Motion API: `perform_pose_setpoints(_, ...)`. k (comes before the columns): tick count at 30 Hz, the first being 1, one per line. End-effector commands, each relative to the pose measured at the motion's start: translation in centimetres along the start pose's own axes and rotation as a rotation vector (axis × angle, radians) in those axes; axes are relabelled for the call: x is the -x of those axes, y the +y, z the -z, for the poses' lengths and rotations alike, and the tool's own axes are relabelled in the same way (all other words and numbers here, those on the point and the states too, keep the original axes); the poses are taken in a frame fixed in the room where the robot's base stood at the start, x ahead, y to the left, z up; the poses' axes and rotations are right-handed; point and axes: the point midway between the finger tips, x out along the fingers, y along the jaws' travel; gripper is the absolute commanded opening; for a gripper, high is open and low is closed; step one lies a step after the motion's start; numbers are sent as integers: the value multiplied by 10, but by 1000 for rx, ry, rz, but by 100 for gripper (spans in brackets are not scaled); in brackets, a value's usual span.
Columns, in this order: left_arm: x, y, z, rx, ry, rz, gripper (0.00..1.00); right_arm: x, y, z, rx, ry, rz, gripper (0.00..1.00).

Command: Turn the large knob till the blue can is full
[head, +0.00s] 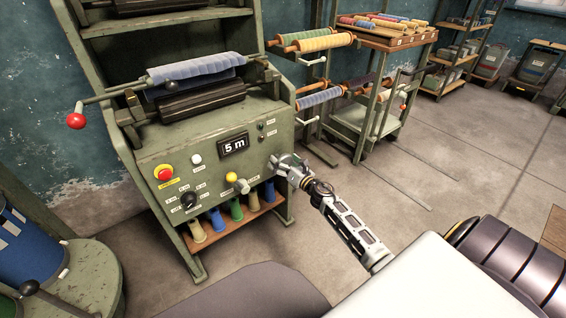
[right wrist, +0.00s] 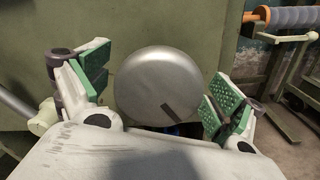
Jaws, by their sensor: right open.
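The large silver round knob (right wrist: 157,85), with a dark mark near its lower edge, fills the middle of the right wrist view. My right gripper (right wrist: 152,95) is open, its green-padded fingers on either side of the knob; I cannot tell whether they touch it. In the head view my right gripper (head: 284,165) is at the right side of the machine's panel and hides most of the knob. A blue can (head: 28,248) with a pale label stands at the left edge, partly cut off; its contents are not visible. My left gripper is not in view.
The green machine (head: 150,148) has a display (head: 233,145) reading "5 m", a red button (head: 164,173), a black dial (head: 189,201) and a yellow-based lever (head: 238,182). A trolley (head: 365,125) stands behind; the floor at right is clear.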

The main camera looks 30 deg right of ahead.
Motion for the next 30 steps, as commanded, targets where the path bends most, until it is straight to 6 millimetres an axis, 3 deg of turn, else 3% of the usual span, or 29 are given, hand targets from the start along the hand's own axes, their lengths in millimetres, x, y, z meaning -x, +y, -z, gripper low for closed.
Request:
perform_pose_setpoints(10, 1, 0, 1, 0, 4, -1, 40, -1, 0, 0, 0, 0, 0, 94)
perform_pose_setpoints(21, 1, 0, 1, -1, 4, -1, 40, -1, 0, 0, 0, 0, 1, 48)
perform_pose_setpoints(30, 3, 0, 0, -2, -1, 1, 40, -1, 0, 0, -25, 0, 1, 48)
